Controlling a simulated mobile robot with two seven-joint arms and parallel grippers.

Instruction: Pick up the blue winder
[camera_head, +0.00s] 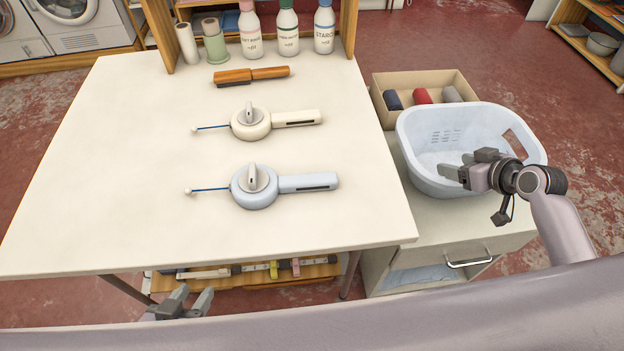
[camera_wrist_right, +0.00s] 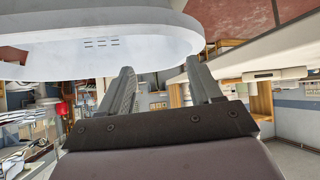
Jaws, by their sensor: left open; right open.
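The blue winder (camera_head: 256,186) lies on the white table (camera_head: 100,160), nearer its front edge. It has a round pale blue body with a grey knob, a handle pointing right, and a thin blue cord with a white bead pointing left. A similar cream winder (camera_head: 252,122) lies behind it. My left gripper (camera_head: 190,298) is open and empty, below the table's front edge. My right gripper (camera_head: 452,172) is open, over the pale blue laundry basket at the right. In the right wrist view, its two fingers (camera_wrist_right: 160,85) stand apart with nothing between them.
The laundry basket (camera_head: 420,165) stands on a cabinet (camera_head: 400,258) right of the table. A box (camera_head: 425,80) with rolled cloths sits behind it. A wooden brush (camera_head: 250,75) and bottles (camera_head: 287,30) are at the table's back. The table around the winders is clear.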

